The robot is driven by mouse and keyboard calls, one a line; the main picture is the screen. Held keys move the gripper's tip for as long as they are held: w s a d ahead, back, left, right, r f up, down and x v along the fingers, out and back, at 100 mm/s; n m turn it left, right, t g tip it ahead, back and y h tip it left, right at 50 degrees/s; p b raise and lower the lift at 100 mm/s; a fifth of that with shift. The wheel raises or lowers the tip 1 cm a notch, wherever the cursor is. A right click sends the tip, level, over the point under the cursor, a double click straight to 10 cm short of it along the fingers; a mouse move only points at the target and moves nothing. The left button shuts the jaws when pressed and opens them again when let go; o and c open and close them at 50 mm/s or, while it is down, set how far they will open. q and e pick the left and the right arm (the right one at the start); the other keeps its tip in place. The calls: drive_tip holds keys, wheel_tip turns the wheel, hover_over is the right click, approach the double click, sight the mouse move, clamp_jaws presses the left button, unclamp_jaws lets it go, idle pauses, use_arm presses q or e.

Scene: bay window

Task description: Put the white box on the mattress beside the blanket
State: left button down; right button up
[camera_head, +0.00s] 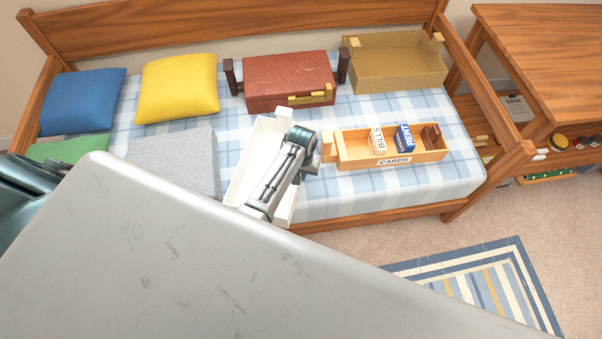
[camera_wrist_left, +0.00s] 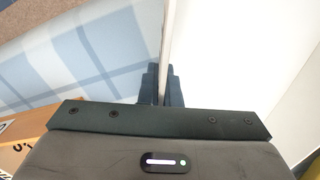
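The white box (camera_head: 246,163) is open-topped and lies over the plaid mattress (camera_head: 345,206), just right of the folded grey blanket (camera_head: 175,162). I cannot tell whether it rests fully on the mattress or is slightly raised. My left arm reaches over the box's right side in the head view, hiding part of it and the fingertips. In the left wrist view my left gripper (camera_wrist_left: 161,86) has its dark fingers on both sides of the thin wall of the white box (camera_wrist_left: 225,50), closed on it. My right gripper is not in view.
A wooden card crate (camera_head: 352,150) stands close to the box's right side. Behind are a red suitcase (camera_head: 290,78) and a woven basket (camera_head: 398,62). Yellow (camera_head: 180,86), blue (camera_head: 78,100) and green (camera_head: 68,149) cushions lie at the left. A wooden table (camera_head: 555,50) stands right.

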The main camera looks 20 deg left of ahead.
use_arm(q)
drive_tip(key=shift+r, duration=0.1)
drive_tip(key=c, duration=1.6)
unclamp_jaws()
drive_tip(key=shift+c, duration=0.2)
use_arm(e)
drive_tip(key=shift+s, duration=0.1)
use_arm(q)
drive_tip(key=shift+r, duration=0.15)
wheel_tip(320, 180, up, 12)
drive_tip(key=shift+f+p, duration=0.15)
drive_tip(key=shift+p, duration=0.4)
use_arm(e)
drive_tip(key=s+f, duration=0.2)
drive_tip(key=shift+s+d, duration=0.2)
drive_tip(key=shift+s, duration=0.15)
